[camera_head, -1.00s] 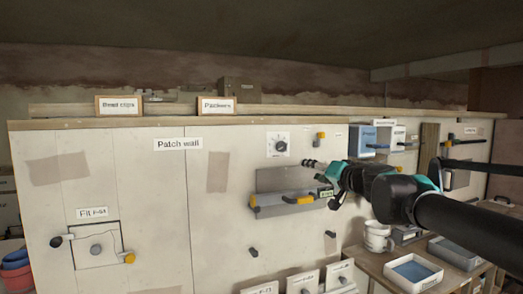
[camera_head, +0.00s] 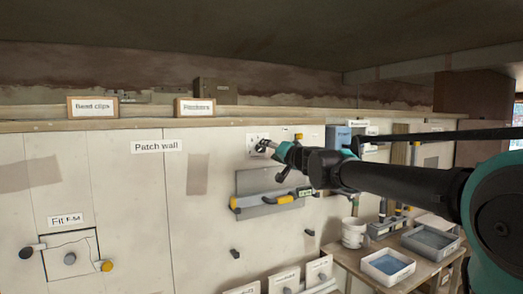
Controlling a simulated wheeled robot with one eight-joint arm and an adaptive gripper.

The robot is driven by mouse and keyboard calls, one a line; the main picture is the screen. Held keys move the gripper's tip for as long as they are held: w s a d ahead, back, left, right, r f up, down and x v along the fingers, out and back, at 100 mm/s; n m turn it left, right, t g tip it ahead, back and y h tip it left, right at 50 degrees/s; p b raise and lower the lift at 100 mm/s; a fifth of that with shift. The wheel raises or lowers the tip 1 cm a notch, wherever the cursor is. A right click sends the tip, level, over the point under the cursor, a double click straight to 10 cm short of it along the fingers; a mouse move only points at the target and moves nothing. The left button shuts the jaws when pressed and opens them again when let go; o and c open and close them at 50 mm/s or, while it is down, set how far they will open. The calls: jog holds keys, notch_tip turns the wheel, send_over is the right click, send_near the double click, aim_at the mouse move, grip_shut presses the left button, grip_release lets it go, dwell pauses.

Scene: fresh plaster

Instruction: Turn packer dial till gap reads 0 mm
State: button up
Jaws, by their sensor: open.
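The packer dial is on the white plate (camera_head: 252,138) high on the patch wall (camera_head: 150,200). The dial's knob is hidden behind my gripper (camera_head: 265,145), which is raised in front of that plate. The gripper is open, with nothing seen between its fingers; whether it touches the dial cannot be told. Below is a grey panel (camera_head: 247,184) with a yellow-ended bar (camera_head: 260,202) along its lower edge. A small green-lit display (camera_head: 305,192) sits at the bar's right; its reading is too small to make out.
A fit panel (camera_head: 70,258) with knobs is at lower left. A bench at lower right holds a white mug (camera_head: 353,233), a tray with blue contents (camera_head: 388,279) and a grey tray (camera_head: 430,253). Labelled boards (camera_head: 286,277) stand low at centre. The wall's left part is mostly clear.

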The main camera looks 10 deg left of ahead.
aim_at(262, 148)
jog(key=shift+x, duration=3.2)
jog(key=shift+c, duration=0.2)
jog(key=c, duration=1.1)
jog(key=shift+c, duration=0.2)
